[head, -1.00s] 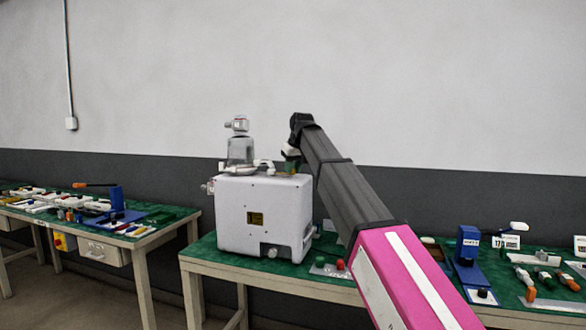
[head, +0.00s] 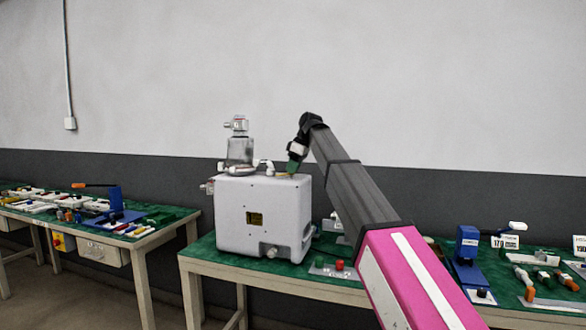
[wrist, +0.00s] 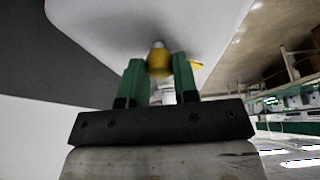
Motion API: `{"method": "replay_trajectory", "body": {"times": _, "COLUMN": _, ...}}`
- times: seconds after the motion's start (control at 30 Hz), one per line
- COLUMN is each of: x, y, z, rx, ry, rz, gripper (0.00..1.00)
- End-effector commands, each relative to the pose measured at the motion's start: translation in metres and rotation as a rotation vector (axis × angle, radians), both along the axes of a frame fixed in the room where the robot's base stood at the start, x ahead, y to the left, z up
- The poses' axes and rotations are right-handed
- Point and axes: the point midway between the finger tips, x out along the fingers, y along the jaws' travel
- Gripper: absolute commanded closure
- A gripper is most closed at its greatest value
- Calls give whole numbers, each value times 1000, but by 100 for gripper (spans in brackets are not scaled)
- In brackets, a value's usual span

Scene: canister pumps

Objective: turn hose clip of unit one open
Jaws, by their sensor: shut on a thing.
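A small yellow clip (wrist: 160,62) sits on the unit's surface and shows between my fingers in the wrist view. My gripper (head: 291,168) is at the top right of the unit in the head view. Its two green fingertips (wrist: 159,70) are shut on the yellow clip. In the head view the clip is mostly hidden at the fingertips, with only a small yellowish spot showing.
A red button and a green button on a plate (head: 330,271) lie right of the unit. A blue stand (head: 467,250) and loose parts are further right. A second bench (head: 140,240) with many parts stands left, across a gap.

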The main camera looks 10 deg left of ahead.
Motion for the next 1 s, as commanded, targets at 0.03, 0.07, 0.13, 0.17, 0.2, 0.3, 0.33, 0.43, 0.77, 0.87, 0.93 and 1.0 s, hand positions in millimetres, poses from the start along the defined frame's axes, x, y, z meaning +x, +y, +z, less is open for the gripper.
{"method": "replay_trajectory", "body": {"times": 0.03, "x": 2, "y": 1, "z": 1, "rx": 1, "ry": 0, "rz": 46, "gripper": 96}}
{"method": "replay_trajectory", "body": {"times": 0.07, "x": 2, "y": 1, "z": 1, "rx": 1, "ry": 2, "rz": 74, "gripper": 96}}
{"method": "replay_trajectory", "body": {"times": 0.13, "x": 3, "y": 1, "z": 1, "rx": 1, "ry": 0, "rz": 140, "gripper": 96}}
{"method": "replay_trajectory", "body": {"times": 0.17, "x": 3, "y": 0, "z": 1, "rx": 0, "ry": 1, "rz": 168, "gripper": 96}}
{"method": "replay_trajectory", "body": {"times": 0.2, "x": 3, "y": 1, "z": 1, "rx": 1, "ry": 1, "rz": 205, "gripper": 96}}
{"method": "replay_trajectory", "body": {"times": 0.3, "x": 4, "y": 1, "z": 1, "rx": 1, "ry": 0, "rz": 295, "gripper": 96}}
{"method": "replay_trajectory", "body": {"times": 0.33, "x": 4, "y": 1, "z": 1, "rx": 1, "ry": 0, "rz": 321, "gripper": 96}}
{"method": "replay_trajectory", "body": {"times": 0.43, "x": 5, "y": 1, "z": 1, "rx": 1, "ry": 0, "rz": 399, "gripper": 96}}
{"method": "replay_trajectory", "body": {"times": 0.77, "x": 5, "y": 1, "z": 1, "rx": 1, "ry": 0, "rz": 586, "gripper": 96}}
{"method": "replay_trajectory", "body": {"times": 0.87, "x": 5, "y": 1, "z": 0, "rx": 0, "ry": 0, "rz": 616, "gripper": 96}}
{"method": "replay_trajectory", "body": {"times": 0.93, "x": 5, "y": 1, "z": 0, "rx": 0, "ry": 0, "rz": 630, "gripper": 96}}
{"method": "replay_trajectory", "body": {"times": 1.0, "x": 5, "y": 1, "z": 0, "rx": 0, "ry": 0, "rz": 641, "gripper": 96}}
